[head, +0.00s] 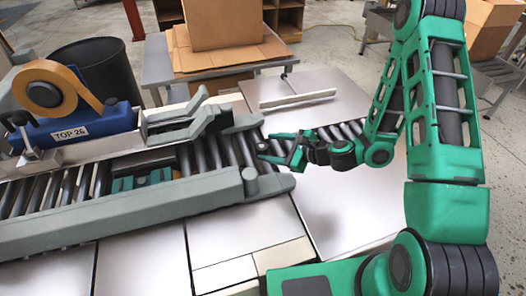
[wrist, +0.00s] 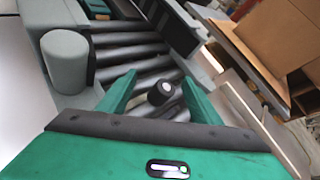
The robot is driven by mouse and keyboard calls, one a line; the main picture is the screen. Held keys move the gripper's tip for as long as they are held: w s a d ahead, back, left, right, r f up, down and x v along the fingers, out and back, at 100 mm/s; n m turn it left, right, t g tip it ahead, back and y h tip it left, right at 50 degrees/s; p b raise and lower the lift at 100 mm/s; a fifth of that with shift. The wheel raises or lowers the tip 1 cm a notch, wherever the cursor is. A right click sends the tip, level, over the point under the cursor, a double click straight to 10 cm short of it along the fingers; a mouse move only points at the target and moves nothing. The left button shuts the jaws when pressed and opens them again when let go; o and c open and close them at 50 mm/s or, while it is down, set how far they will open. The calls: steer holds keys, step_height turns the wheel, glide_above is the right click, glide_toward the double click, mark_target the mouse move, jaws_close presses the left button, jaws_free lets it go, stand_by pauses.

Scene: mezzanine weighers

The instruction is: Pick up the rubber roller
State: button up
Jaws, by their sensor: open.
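In that view a small dark shape (head: 262,147) at the fingertips may be the roller. I cannot tell whether the fingers touch it.
Grey guide rails (head: 150,210) flank the conveyor rollers (head: 75,190). A rounded grey post (wrist: 65,62) stands left of my fingers. A tape dispenser (head: 60,125) sits at left. Cardboard boxes (head: 222,25) stand on a table behind. The metal plate (head: 345,205) nearby is clear.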

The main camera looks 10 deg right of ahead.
mark_target(264, 148)
steer(key=f+m, duration=0.1)
steer(key=m, duration=0.1)
steer(key=w+f+m+t+h, duration=0.1)
steer(key=m, duration=0.1)
steer(key=w+d+f+m+t, duration=0.1)
steer(key=m, duration=0.1)
steer(key=shift+f+h, duration=0.3)
steer(key=shift+f, duration=0.05)
steer(key=shift+m, duration=0.3)
steer(key=x, duration=0.5)
steer(key=shift+f, duration=0.1)
steer(key=shift+f+x, duration=0.15)
steer(key=shift+x, duration=1.25)
steer(key=shift+f+x, duration=0.15)
steer(key=shift+x, duration=1.25)
steer(key=shift+d, duration=0.2)
steer(key=c, duration=1.2)
